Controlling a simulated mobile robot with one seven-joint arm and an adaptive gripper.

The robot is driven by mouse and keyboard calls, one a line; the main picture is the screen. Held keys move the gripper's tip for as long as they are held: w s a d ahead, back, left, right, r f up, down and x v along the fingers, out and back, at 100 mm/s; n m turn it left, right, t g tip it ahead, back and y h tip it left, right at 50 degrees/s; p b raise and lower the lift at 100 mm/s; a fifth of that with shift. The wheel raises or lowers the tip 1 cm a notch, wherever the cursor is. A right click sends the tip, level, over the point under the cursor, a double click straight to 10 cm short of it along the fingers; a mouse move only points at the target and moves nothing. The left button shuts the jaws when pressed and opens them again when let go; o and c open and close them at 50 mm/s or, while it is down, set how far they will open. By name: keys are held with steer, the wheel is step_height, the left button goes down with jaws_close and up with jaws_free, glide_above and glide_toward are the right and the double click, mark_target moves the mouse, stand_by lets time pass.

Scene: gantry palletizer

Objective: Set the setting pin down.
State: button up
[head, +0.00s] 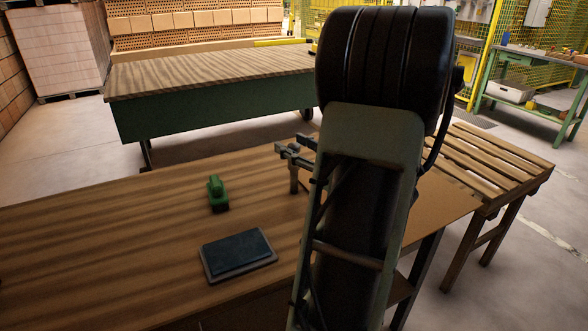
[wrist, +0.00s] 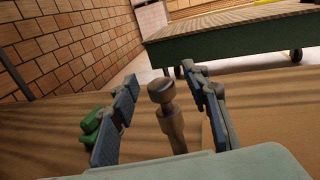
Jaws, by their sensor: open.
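The setting pin (wrist: 168,115) stands upright on the wooden bench (wrist: 60,125), with a round knob on top. In the wrist view it is between the two open fingers of my gripper (wrist: 165,105), with visible gaps at both sides. In the head view my gripper (head: 292,155) is low over the bench, and part of the pin (head: 294,182) shows just below the fingers. My arm hides the area to the right of it.
A green object (head: 217,193) and a dark tray-like block (head: 237,253) lie on the bench to the left. A slatted wooden table (head: 490,160) stands at the right. A larger green-sided table (head: 215,105) is behind. The bench's left part is clear.

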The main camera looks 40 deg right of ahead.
steer(key=shift+w, duration=0.1)
steer(key=shift+c, duration=0.3)
jaws_close()
steer(key=shift+r, duration=0.15)
